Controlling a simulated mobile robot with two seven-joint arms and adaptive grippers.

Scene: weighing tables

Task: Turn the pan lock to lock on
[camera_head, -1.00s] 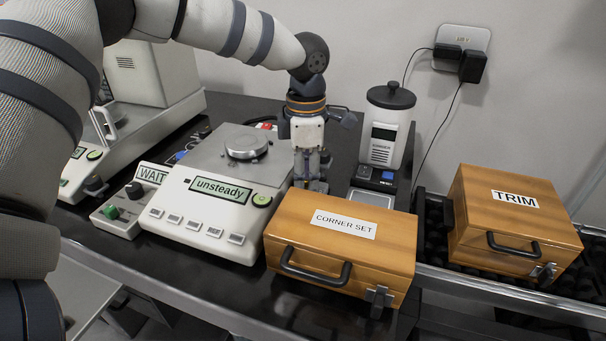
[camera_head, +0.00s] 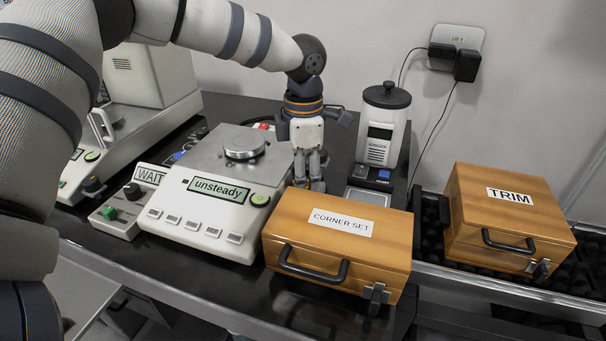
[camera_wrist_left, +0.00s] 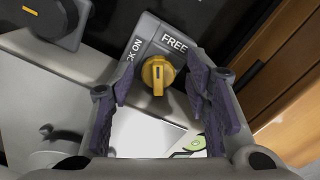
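The pan lock's yellow knob (camera_wrist_left: 158,75) shows in the left wrist view on a grey plate (camera_wrist_left: 146,38) printed "FREE" and, partly cut off, "CK ON". The knob's raised ridge runs roughly up and down in that view; which label it marks is not clear. My left gripper (camera_wrist_left: 160,92) is open, its two dark finger pads on either side of the knob with gaps visible. In the head view my left gripper (camera_head: 309,180) points down between the scale (camera_head: 217,195) and the CORNER SET case, and the knob is hidden there. The scale's display reads "unsteady". My right gripper is out of view.
The wooden CORNER SET case (camera_head: 340,240) stands close to the right of my left gripper. A white canister (camera_head: 382,130) with a dark lid is behind it. A WAIT box (camera_head: 125,205) is left of the scale. The TRIM case (camera_head: 508,215) is far right.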

